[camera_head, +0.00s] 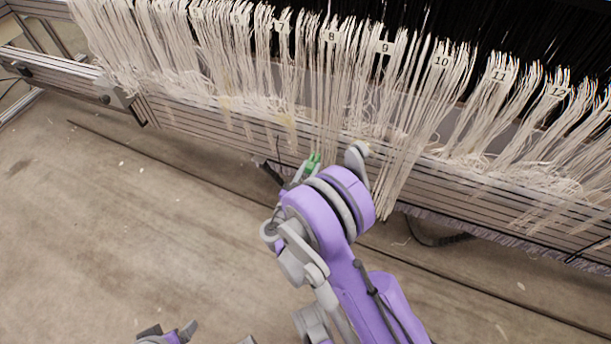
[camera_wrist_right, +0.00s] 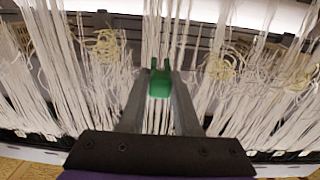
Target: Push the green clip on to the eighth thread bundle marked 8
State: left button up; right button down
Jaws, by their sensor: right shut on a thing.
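The green clip (camera_head: 312,163) is small in the head view, just beyond my right wrist, at the lower end of the hanging threads. In the right wrist view the clip (camera_wrist_right: 160,84) sits between the two grey fingers of my right gripper (camera_wrist_right: 158,90), its two prongs pointing up. My right gripper is shut on it. The eighth thread bundle (camera_head: 326,85), under the label 8 (camera_head: 331,37), hangs down toward the clip. A white bundle (camera_wrist_right: 163,35) lies straight ahead of the prongs; I cannot tell whether threads are between them. My left gripper (camera_head: 168,335) shows only partly at the bottom edge.
Bundle 9 (camera_head: 380,95) hangs close on the right and the bundle marked 7 (camera_head: 281,70) on the left. A slatted loom beam (camera_head: 215,128) runs behind the threads. The concrete floor (camera_head: 110,240) at the left is largely clear.

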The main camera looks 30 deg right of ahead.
jog(key=shift+w, duration=0.15)
jog(key=shift+w+d+r, duration=0.1)
jog(key=shift+w+d, duration=0.3)
jog(key=shift+d, duration=0.1)
jog(key=p, duration=0.1)
send_near(325, 135)
jog(key=shift+w+d+r, duration=0.4)
jog(key=shift+w+d, duration=0.15)
jog(key=shift+d, duration=0.25)
jog(key=shift+w+d+r, duration=0.35)
jog(key=shift+w+d, duration=0.15)
jog(key=shift+d, duration=0.3)
jog(key=shift+w+d, duration=0.4)
jog(key=shift+d, duration=0.05)
jog(key=shift+w+d, duration=0.2)
jog(key=shift+d, duration=0.05)
jog(key=shift+x, duration=1.4)
dwell(0.5)
